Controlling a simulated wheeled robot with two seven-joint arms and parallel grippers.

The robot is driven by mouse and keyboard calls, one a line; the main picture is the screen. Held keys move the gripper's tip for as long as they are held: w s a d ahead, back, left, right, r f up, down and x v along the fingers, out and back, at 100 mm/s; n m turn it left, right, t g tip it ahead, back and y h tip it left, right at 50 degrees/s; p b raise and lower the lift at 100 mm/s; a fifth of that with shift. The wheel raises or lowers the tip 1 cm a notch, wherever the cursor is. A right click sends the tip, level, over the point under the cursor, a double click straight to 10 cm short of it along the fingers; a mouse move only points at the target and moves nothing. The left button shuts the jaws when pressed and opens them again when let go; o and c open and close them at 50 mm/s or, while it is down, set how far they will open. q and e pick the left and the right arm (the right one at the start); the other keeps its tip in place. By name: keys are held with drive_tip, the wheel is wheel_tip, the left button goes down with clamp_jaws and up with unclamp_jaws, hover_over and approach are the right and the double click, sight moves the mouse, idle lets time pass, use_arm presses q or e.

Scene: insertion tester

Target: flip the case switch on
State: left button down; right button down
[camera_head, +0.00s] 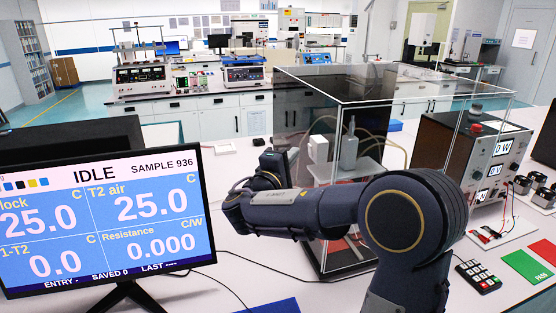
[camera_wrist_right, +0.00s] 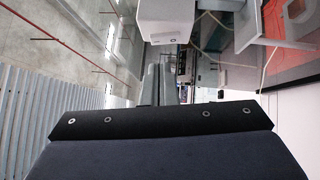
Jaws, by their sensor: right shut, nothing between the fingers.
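The clear-walled case (camera_head: 430,97) stands on the bench in the middle of the head view. Inside it are a white block (camera_head: 318,149) and a grey block (camera_head: 348,152) with cables. I cannot make out the case switch in either view. My right arm reaches across the front of the case from the right. My right gripper (camera_head: 276,165) is at the case's left side, shut and empty. In the right wrist view its grey fingers (camera_wrist_right: 167,80) point toward a white box (camera_wrist_right: 165,20). My left gripper is not in view.
A monitor (camera_head: 100,222) reading IDLE stands at the left. A dark instrument box (camera_head: 445,150) with a red button (camera_head: 476,128) is right of the case. A keypad (camera_head: 478,276), a green pad (camera_head: 526,266) and metal cups (camera_head: 522,185) lie at the right.

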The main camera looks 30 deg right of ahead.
sight(310, 150)
drive_tip(key=shift+s+d+r, duration=0.1)
drive_tip(key=shift+s+d, duration=0.1)
drive_tip(key=shift+d, duration=0.35)
drive_tip(key=shift+s+d+r, duration=0.1)
drive_tip(key=shift+s+d, duration=0.1)
drive_tip(key=shift+d, duration=0.3)
